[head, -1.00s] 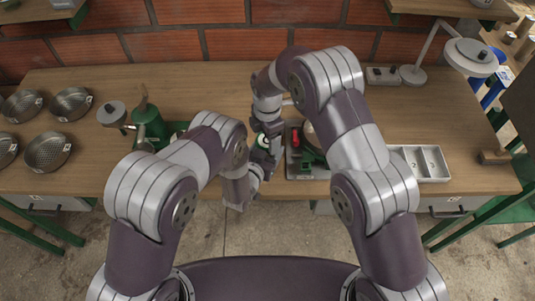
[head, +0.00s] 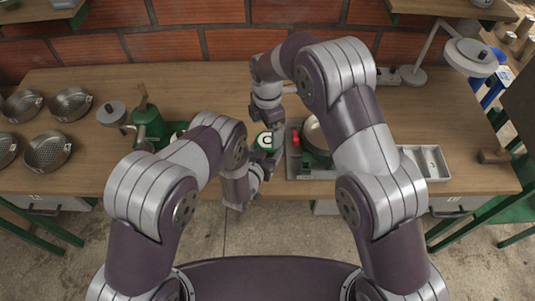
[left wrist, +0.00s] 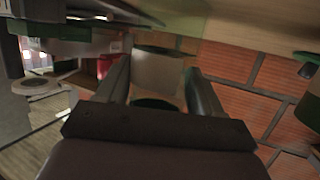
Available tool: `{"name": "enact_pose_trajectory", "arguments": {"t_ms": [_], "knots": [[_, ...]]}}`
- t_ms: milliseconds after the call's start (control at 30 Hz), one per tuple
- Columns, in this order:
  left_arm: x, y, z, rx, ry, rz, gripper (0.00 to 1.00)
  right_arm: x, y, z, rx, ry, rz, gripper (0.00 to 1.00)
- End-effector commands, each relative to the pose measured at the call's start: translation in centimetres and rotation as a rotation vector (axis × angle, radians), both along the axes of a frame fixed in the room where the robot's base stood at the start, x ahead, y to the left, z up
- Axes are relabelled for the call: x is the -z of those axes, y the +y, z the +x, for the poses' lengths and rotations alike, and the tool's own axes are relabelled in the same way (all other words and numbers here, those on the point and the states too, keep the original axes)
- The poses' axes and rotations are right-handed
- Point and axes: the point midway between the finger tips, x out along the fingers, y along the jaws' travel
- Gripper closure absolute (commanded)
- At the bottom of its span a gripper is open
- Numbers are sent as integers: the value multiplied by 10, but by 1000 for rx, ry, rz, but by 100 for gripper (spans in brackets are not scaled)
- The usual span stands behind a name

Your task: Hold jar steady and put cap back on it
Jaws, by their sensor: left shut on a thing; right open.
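The jar's round top, with a green rim and a pale cap (head: 265,141) marked "C", faces up at the table's front middle. The cap appears to sit on the jar; how tightly cannot be told. My left gripper (head: 261,164) is shut on the jar from the front side. In the left wrist view, the jar's pale tan side (left wrist: 158,72) shows between the left fingers (left wrist: 157,85). My right gripper (head: 277,122) is open, just behind and above the cap, and looks empty. Most of the jar's body is hidden in the head view.
A scale with a round metal pan (head: 316,135) and a red part (head: 295,138) stands close right of the jar. A white compartment tray (head: 428,162) lies further right. A green hand-cranked machine (head: 147,124) stands left. Several sieve pans (head: 47,151) lie far left.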

Motion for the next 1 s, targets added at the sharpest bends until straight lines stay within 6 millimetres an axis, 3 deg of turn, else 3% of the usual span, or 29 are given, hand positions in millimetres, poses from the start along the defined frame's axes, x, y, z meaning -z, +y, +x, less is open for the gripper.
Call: {"name": "enact_pose_trajectory", "arguments": {"t_ms": [233, 533, 667, 1000], "knots": [[0, 0, 0, 0, 0, 0, 100, -33, 0, 1, -256, -2, 1, 7], [0, 0, 0, 0, 0, 0, 100, -35, 0, 0, -285, 0, 0, 7], [0, 0, 0, 0, 0, 0, 100, -25, 0, 0, -284, 3, -1, 7], [0, 0, 0, 0, -1, 0, 100, 29, 0, 0, -283, 3, -1, 7]]}}
